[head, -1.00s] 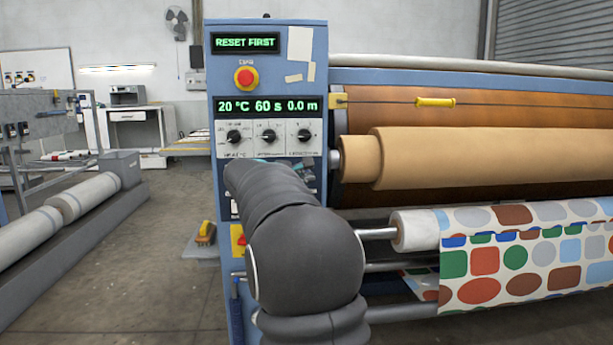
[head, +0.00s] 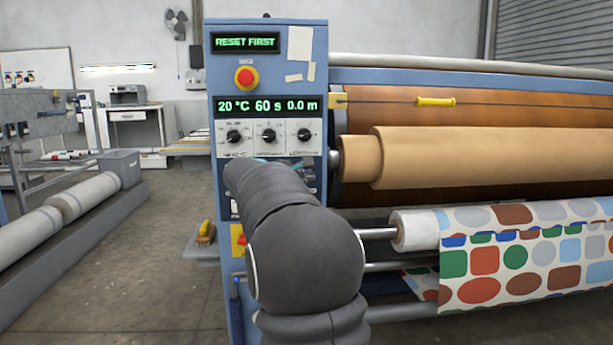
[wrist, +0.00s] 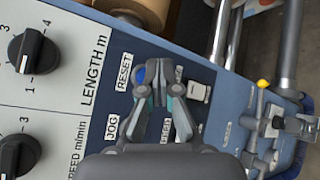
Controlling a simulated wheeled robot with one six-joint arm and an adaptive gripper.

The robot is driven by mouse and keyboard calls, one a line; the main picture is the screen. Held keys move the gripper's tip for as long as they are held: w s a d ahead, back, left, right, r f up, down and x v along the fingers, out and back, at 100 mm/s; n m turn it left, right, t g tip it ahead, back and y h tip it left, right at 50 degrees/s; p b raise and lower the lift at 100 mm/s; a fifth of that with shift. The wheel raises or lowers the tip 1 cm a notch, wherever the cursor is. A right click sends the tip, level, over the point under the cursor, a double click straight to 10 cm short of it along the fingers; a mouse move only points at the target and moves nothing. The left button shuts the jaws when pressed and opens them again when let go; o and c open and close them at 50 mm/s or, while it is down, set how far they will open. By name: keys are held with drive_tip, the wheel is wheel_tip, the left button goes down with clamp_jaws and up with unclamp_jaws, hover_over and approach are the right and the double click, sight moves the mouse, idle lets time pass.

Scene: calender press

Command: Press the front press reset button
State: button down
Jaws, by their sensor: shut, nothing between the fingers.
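The press control panel (head: 222,180) stands upright ahead, with its upper display (head: 245,42) reading "RESET FIRST". In the wrist view a RESET label (wrist: 123,72) is on the dark blue lower panel, and a blue round button (wrist: 140,75) shows beside it, partly covered by my gripper. My gripper (wrist: 161,72) is shut and empty, its fingertips over or right beside the blue button. I cannot tell whether they touch it. In the head view my arm hides the button and most of my gripper.
A red emergency stop button (head: 246,78) is high on the panel. Black knobs (wrist: 33,50) sit beside the labels, and a JOG label (wrist: 112,127) is near the gripper. Brown and patterned rolls (head: 480,155) fill the right.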

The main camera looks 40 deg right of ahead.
drive_tip(key=shift+w, duration=0.1)
drive_tip(key=shift+w+d, duration=0.2)
drive_tip(key=shift+w, duration=0.05)
drive_tip(key=shift+w+d+p, duration=0.2)
drive_tip(key=shift+w+p, duration=0.15)
drive_tip(key=shift+p, duration=0.05)
idle(0.7)
drive_tip(key=shift+s, duration=0.15)
drive_tip(key=shift+s+a+b, duration=0.4)
drive_tip(key=shift+s+b, duration=0.1)
drive_tip(key=shift+s, duration=0.05)
drive_tip(key=shift+s+a+b, duration=0.45)
drive_tip(key=shift+s, duration=0.25)
drive_tip(key=shift+s+a+b, duration=0.4)
drive_tip(key=shift+s+b, duration=0.05)
drive_tip(key=shift+s, duration=0.3)
drive_tip(key=shift+s+a+b, duration=0.45)
drive_tip(key=shift+s, duration=0.25)
